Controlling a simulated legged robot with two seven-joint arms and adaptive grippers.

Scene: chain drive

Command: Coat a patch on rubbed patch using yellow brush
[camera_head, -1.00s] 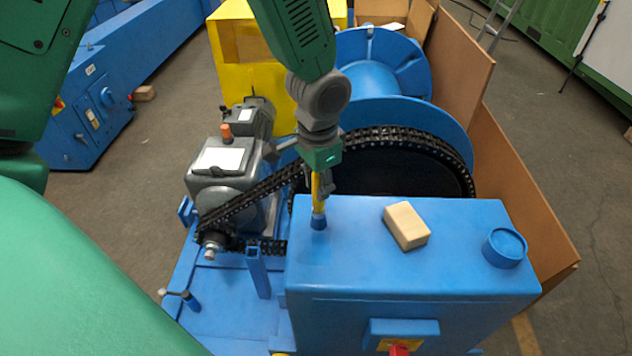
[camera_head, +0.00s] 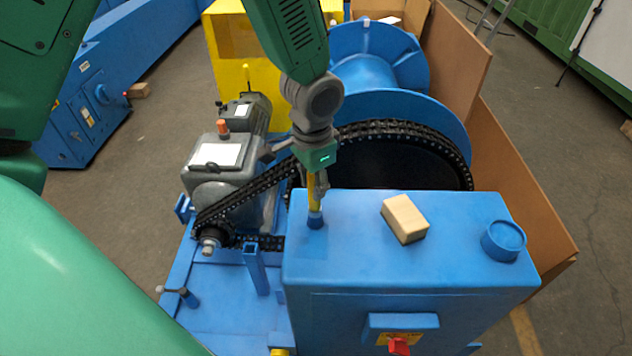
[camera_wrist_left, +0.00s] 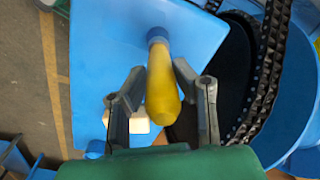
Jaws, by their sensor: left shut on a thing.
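The yellow brush (camera_head: 314,200) is held upright in my left gripper (camera_head: 317,185). Its dark blue tip is at the top of the blue cabinet (camera_head: 350,270), near the back left corner, and looks to touch it. In the left wrist view my gripper's fingers (camera_wrist_left: 160,85) are on both sides of the yellow handle (camera_wrist_left: 163,95). My right gripper is not in view.
A tan block (camera_head: 404,219) and a round blue pot (camera_head: 503,241) stand on the cabinet top, right of the brush. Behind are the black chain (camera_head: 250,190), a large blue drum (camera_head: 385,75) and a grey motor (camera_head: 225,165). The cabinet top between brush and block is clear.

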